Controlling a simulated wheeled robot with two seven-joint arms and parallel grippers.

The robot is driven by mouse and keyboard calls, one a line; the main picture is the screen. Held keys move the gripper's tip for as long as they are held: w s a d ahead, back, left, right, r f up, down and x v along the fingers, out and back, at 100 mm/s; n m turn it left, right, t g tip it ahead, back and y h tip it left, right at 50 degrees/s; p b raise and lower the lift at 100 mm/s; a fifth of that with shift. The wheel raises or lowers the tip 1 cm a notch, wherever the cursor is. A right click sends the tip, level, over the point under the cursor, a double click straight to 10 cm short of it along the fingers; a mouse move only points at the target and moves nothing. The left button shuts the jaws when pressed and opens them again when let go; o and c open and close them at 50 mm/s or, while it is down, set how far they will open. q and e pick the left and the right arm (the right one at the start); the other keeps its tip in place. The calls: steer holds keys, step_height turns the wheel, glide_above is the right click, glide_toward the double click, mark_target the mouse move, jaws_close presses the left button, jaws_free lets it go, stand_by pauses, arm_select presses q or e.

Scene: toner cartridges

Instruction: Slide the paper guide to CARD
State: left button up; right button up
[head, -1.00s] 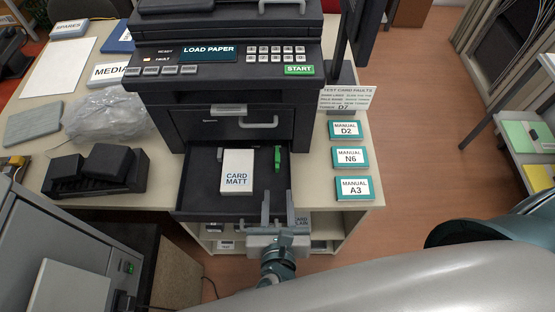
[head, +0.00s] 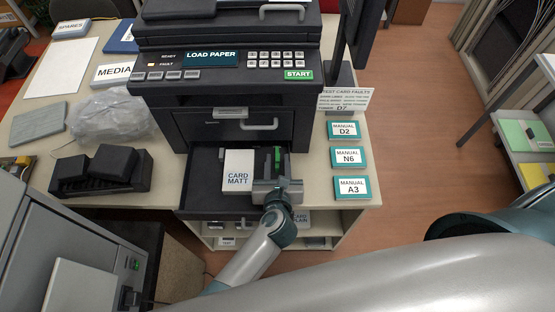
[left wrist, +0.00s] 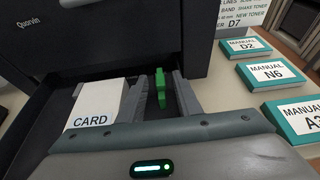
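The green paper guide (head: 277,154) stands in the pulled-out paper tray (head: 207,199) of the dark printer, right of the white CARD MATT stack (head: 238,163). A gap shows between guide and stack. My left gripper (head: 277,165) is over the tray's front right part, its fingers pointing toward the printer. In the left wrist view the green guide (left wrist: 160,86) stands between the two spread fingers of my left gripper (left wrist: 161,98), with gaps on both sides. The CARD stack (left wrist: 97,103) lies left of the left finger. Any size marks on the tray are hidden or unreadable. My right gripper is not in view.
The printer body (head: 232,133) rises behind the tray. Teal manuals D2 (head: 344,130), N6 (head: 349,158) and A3 (head: 351,188) lie on the table to the right. A black two-pad device (head: 102,170) sits left of the tray. Open floor lies at right.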

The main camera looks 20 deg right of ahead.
arm_select(q)
steer(key=shift+w+f, duration=0.1)
steer(key=shift+w, duration=0.1)
jaws_close()
steer(key=shift+w+a+p, duration=0.2)
steer(key=shift+a+p, duration=0.15)
steer(key=shift+a, duration=0.35)
steer(key=shift+w+a+p, duration=0.2)
steer(key=shift+a+p, duration=0.15)
steer(key=shift+a, duration=0.65)
jaws_free()
